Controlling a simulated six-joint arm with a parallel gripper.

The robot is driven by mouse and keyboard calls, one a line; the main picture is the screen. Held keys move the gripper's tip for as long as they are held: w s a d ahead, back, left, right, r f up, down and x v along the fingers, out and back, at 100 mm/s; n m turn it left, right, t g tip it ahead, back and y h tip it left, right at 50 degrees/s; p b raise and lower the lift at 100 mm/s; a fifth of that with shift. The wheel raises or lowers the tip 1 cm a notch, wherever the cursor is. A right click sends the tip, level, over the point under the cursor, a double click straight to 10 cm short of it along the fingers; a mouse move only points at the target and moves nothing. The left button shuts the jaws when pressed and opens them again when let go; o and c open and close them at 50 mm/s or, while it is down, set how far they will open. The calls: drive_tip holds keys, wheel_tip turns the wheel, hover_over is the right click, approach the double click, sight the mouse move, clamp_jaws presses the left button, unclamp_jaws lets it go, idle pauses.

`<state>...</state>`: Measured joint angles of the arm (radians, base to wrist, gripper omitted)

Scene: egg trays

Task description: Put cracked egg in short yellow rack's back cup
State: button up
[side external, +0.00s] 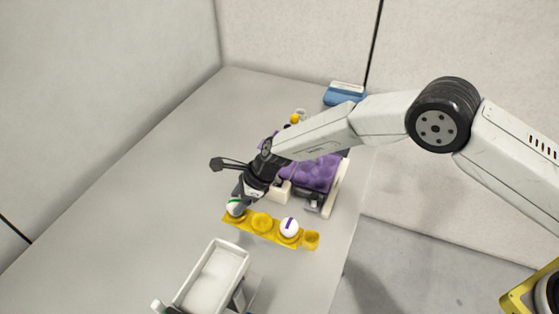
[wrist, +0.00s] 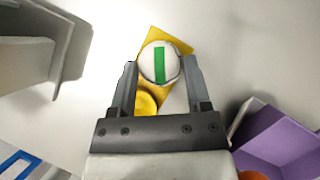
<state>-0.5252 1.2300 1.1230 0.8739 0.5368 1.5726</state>
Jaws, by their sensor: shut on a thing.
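The short yellow rack (side external: 275,236) lies on the grey table, running from left to lower right in the side view; part of it also shows in the wrist view (wrist: 178,38). My gripper (wrist: 158,75) is shut on a white egg with a green stripe (wrist: 160,63). In the side view this egg (side external: 235,208) is at the rack's left end, in or just above the end cup; I cannot tell which. I see no clear crack on it. A white egg with a purple stripe (side external: 289,227) sits farther right in the rack. An empty yellow cup (side external: 262,222) lies between them.
A purple egg tray (side external: 318,172) stands behind the rack, near my arm. A white open bin (side external: 241,257) is in front. The table's left side is clear.

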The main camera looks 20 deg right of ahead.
drive_tip(key=shift+f, duration=0.2)
idle(0.6)
drive_tip(key=o, duration=0.8)
drive_tip(key=shift+r, duration=0.1)
drive_tip(key=v, duration=0.7)
drive_tip(key=shift+d+r, duration=0.2)
drive_tip(key=shift+r, duration=0.05)
drive_tip(key=shift+r, duration=0.1)
wheel_tip(320, 180, up, 7)
idle(0.6)
